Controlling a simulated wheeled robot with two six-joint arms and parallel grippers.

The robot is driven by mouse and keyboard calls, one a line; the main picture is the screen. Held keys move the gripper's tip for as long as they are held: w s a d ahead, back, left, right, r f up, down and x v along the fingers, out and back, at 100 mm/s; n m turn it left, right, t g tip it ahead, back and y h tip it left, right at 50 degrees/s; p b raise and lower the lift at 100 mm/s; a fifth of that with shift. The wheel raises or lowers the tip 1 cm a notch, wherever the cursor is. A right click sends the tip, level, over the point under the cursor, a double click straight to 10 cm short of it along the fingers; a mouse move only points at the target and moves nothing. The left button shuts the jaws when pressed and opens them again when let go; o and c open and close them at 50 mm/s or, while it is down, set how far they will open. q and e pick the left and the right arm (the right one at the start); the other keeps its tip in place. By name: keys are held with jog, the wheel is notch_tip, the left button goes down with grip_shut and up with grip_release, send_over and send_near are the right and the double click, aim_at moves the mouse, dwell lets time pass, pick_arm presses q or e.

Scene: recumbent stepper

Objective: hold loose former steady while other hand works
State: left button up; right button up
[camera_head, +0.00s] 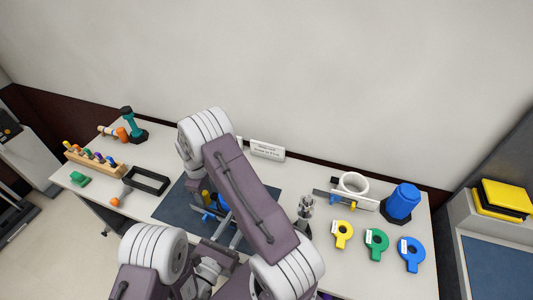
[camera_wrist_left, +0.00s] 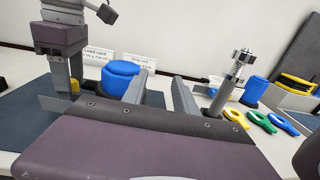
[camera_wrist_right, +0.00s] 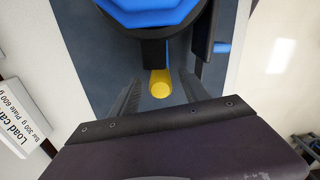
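A blue faceted piece, seemingly the former, stands on the dark blue mat (camera_head: 170,212). It shows in the left wrist view (camera_wrist_left: 120,80), in the right wrist view (camera_wrist_right: 165,12) and partly behind my arm in the head view (camera_head: 223,204). A yellow round-ended peg (camera_wrist_right: 160,84) lies below it in the right wrist view. My right gripper (camera_wrist_right: 160,92) has its fingers apart on both sides of this peg, with gaps showing. My left gripper (camera_wrist_left: 160,82) is open and empty, low over the mat, with the blue piece beyond its left finger.
A chrome-topped post (camera_head: 305,207) stands right of the mat. Yellow (camera_head: 342,235), green (camera_head: 376,244) and blue (camera_head: 411,254) ring tags lie farther right, near a blue canister (camera_head: 402,200) and white ring (camera_head: 353,184). A peg rack (camera_head: 95,163) and black tray (camera_head: 147,181) are left.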

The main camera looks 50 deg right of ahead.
notch_tip(320, 180, up, 12)
dwell(0.5)
